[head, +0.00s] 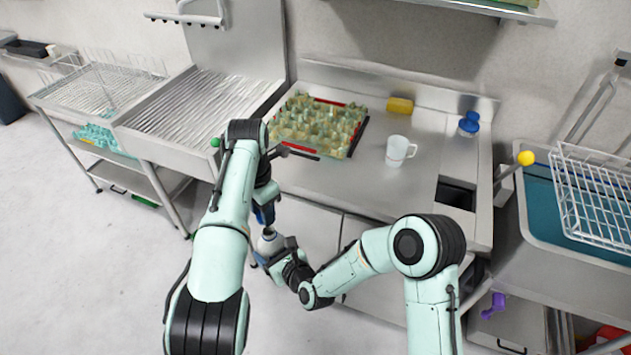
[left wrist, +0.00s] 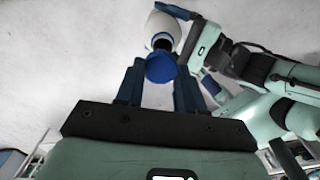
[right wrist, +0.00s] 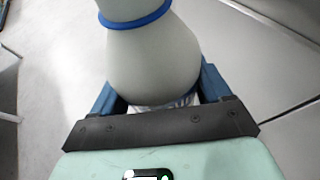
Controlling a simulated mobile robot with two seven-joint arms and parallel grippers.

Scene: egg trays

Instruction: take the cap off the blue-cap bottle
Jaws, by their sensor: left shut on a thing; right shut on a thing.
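The blue-cap bottle (head: 268,244) is white and held in front of the counter, above the floor. My right gripper (head: 272,256) is shut on its body; the right wrist view shows the rounded white bottle (right wrist: 152,60) between the fingers, with a blue ring (right wrist: 135,20) around its neck. My left gripper (head: 264,214) is above the bottle. In the left wrist view the blue cap (left wrist: 160,69) sits between the left fingers, which are shut on it, beside the bottle's neck end. I cannot tell whether cap and neck still touch.
The steel counter (head: 340,185) stands behind my grippers, holding an egg tray (head: 318,125), a white mug (head: 398,151), a yellow item (head: 400,105) and a blue item (head: 469,123). A sink (head: 590,225) with a wire rack is at right. The floor at left is clear.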

